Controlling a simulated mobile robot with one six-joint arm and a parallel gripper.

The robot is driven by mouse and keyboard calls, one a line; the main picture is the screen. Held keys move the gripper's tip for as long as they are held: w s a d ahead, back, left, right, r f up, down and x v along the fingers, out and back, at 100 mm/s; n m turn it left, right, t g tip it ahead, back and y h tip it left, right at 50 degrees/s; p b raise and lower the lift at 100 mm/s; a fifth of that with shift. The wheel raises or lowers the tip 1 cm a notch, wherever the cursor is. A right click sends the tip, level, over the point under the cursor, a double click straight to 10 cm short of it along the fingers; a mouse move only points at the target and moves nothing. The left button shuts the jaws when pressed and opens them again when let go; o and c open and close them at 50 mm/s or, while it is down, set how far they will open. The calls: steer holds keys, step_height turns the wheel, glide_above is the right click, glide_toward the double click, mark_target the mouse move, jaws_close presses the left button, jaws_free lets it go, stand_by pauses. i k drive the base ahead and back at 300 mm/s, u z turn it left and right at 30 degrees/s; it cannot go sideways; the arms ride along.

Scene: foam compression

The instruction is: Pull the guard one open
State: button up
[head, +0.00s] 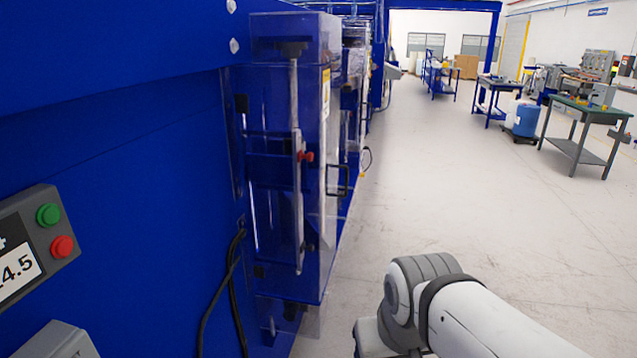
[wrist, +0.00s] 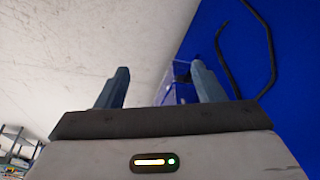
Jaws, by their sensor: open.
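A clear see-through guard (head: 328,130) covers a blue mechanism on the side of the blue machine, left of centre in the head view. It has a black handle (head: 338,181) on its right side. The guard looks shut, though its edge is hard to make out. In the wrist view, my gripper (wrist: 158,85) is open, with its two fingers apart and nothing between them but floor and a bit of blue machine with a clear cover (wrist: 178,88) behind. In the head view my arm is at the lower right, apart from the guard, and the fingertips are out of sight.
A control box with a green button (head: 48,214) and a red button (head: 62,246) is at the left. Black cables (head: 232,275) hang beside the guard. The floor (head: 440,190) to the right is clear. Workbenches (head: 585,108) and a blue drum (head: 525,119) stand farther back.

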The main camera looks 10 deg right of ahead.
mark_target(241, 101)
steer(key=z, duration=0.4)
steer(key=i, duration=0.95)
steer(key=u, duration=0.3)
